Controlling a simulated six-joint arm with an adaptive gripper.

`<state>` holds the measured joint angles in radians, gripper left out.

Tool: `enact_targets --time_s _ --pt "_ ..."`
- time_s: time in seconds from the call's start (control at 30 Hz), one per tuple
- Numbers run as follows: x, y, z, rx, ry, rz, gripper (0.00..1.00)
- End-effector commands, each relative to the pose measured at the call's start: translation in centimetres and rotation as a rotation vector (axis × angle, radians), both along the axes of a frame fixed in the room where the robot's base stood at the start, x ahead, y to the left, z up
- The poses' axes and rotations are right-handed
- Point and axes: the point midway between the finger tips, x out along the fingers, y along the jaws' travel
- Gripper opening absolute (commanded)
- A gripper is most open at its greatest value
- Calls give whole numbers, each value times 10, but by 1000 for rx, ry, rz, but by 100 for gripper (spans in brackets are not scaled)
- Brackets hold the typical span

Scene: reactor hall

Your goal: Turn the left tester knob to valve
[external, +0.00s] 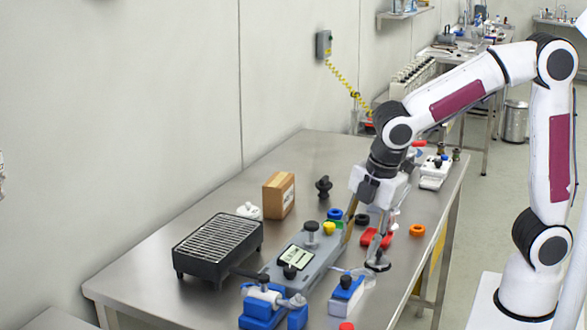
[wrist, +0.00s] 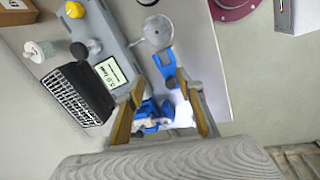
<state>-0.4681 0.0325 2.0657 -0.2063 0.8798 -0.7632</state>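The grey tester (external: 318,262) lies lengthwise on the bench and has a lit display (external: 295,257). A black knob (external: 290,272) stands near the display's lower end. Another black-topped knob (external: 311,227) and a yellow knob (external: 329,228) stand toward its far end. In the wrist view the tester (wrist: 108,22) shows the black-topped knob (wrist: 78,50) and the yellow knob (wrist: 73,10); the knob by the display is not clearly seen. My gripper (external: 365,240) points down over the tester's right side, apart from the knobs. Its fingers (wrist: 163,98) are spread and empty. Knob markings are unreadable.
Blue-based valves (external: 345,290) stand at the near end of the bench. A black grill-like box (external: 217,248) is left of the tester, with a wooden box (external: 279,195) behind. Red (external: 377,238) and orange (external: 417,230) parts lie right. The back-left bench is mostly clear.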

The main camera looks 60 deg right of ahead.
Motion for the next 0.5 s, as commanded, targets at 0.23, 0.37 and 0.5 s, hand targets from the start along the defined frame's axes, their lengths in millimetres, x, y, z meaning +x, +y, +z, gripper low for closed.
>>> enact_targets --time_s 0.23,0.37,0.5 --pt "-15 -15 6 53 -8 -166 37" --pt "-24 -23 9 81 -12 -256 37" --pt "-33 -31 12 110 -16 -350 37"
